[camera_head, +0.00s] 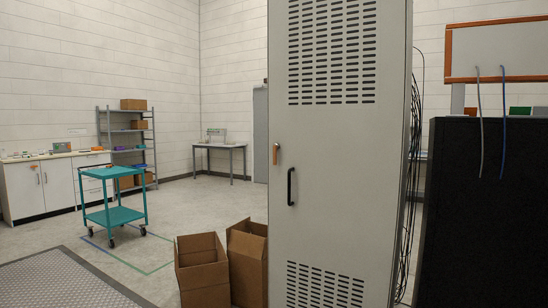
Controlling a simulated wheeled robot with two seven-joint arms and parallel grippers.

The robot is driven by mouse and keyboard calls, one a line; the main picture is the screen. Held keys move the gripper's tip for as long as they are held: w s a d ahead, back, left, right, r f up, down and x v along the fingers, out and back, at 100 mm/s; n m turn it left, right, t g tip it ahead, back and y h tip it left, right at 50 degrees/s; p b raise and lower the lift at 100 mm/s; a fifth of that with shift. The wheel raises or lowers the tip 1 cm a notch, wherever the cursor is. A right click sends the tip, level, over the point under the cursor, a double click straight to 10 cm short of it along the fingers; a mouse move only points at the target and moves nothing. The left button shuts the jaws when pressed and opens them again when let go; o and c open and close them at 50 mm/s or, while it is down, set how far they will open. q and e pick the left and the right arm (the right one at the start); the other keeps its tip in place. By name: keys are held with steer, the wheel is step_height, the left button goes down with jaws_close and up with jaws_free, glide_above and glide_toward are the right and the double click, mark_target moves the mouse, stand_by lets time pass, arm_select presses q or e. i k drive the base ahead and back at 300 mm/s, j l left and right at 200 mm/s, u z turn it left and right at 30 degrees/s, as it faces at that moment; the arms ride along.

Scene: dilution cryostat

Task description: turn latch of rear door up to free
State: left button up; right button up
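The rear door (335,150) is a tall light-grey cabinet panel with vent slots at its top and bottom, and it looks closed. Its latch (276,153) is a small orange handle on a pale plate near the door's left edge, and it appears to hang roughly vertical. A black pull handle (290,187) sits below and to the right of the latch. Neither of my grippers shows in the head view.
Two open cardboard boxes (202,272) stand on the floor left of the cabinet. A teal cart (113,215) stands further left. Dark cables (408,190) hang along the cabinet's right side, beside a black unit (480,220). Floor between cart and boxes is clear.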

mark_target(276, 146)
steer(key=i+l, duration=0.1)
steer(key=i, duration=0.25)
steer(key=i+l+z, duration=0.1)
steer(key=i, duration=0.2)
steer(key=i+z, duration=0.1)
steer(key=i, duration=0.6)
steer(key=i+j+z, duration=0.1)
steer(key=i, duration=0.6)
steer(key=i+j, duration=0.15)
steer(key=j, duration=0.2)
steer(key=i+j, duration=0.15)
steer(key=j, duration=0.2)
steer(key=i+j+z, duration=0.1)
steer(key=j, duration=0.25)
steer(key=i+j, duration=0.15)
steer(key=j, duration=0.2)
steer(key=i+j+z, duration=0.1)
steer(key=j, duration=0.25)
